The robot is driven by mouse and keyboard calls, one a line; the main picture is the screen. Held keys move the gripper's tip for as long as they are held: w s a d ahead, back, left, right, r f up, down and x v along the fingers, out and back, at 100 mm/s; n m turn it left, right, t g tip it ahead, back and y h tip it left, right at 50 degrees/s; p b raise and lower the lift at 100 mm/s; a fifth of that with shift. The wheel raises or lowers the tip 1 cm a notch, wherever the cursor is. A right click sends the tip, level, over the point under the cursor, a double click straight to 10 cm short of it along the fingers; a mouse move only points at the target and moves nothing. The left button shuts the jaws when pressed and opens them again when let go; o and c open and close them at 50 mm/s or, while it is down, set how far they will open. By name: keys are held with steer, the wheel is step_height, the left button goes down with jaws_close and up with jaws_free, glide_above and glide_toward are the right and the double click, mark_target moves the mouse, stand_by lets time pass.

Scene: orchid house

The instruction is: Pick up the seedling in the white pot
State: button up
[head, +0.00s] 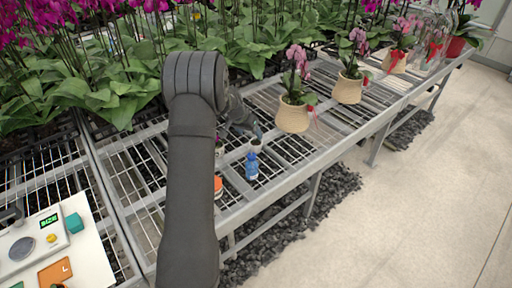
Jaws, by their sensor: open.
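My gripper (245,126) is open, at the end of my dark arm over the wire bench. A small pale pot (255,144) stands just below and to the right of the gripper's tips. The seedling in it is too small and too covered by the gripper to make out. Another small pot (219,150) with a purple-topped plant stands to the left, partly behind my arm. I cannot tell for sure which of the two is the white one. Neither pot is visibly held.
A blue bottle (251,167) stands in front of the pale pot. An orange-topped container (218,186) is beside my arm. A woven pot with a pink orchid (292,117) is to the right. A white board (85,250) with a scale lies lower left.

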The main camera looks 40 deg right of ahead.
mark_target(256, 143)
steer(key=shift+x, duration=3.9)
steer(key=shift+s+d+r, duration=0.1)
steer(key=shift+s+d, duration=0.05)
steer(key=shift+s, duration=0.1)
steer(key=c, duration=1)
steer(key=shift+r, duration=0.15)
steer(key=shift+c, duration=0.2)
